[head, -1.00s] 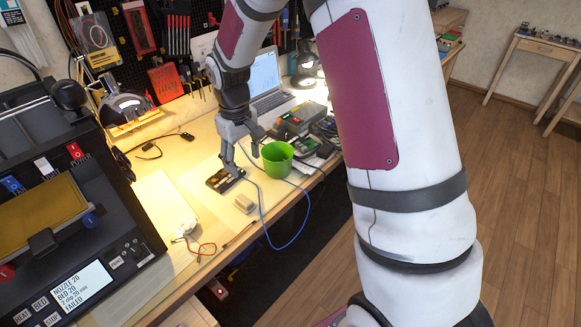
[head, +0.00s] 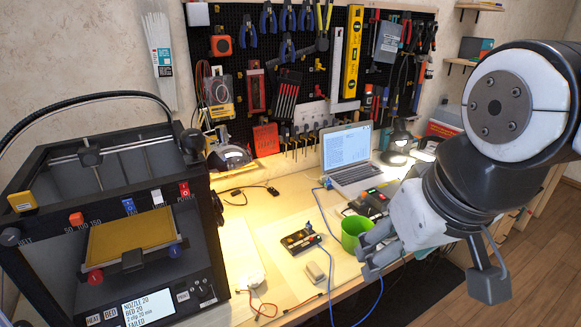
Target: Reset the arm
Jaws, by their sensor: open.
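My arm is folded up at the right of the head view, with its wrist in front of the workbench (head: 287,203). My gripper (head: 430,283) hangs at the lower right, clear of the bench top and nearer the camera. Its fingers are spread apart, and nothing shows between them. A small black device with a yellow part (head: 301,240) lies on the bench left of the cup.
A 3D printer (head: 130,245) stands at the left. A laptop (head: 350,160) and a lit lamp (head: 397,145) are at the back. The pegboard (head: 240,50) holds many tools. A blue cable (head: 372,303) hangs over the front edge. Wood floor (head: 455,305) is free at the right.

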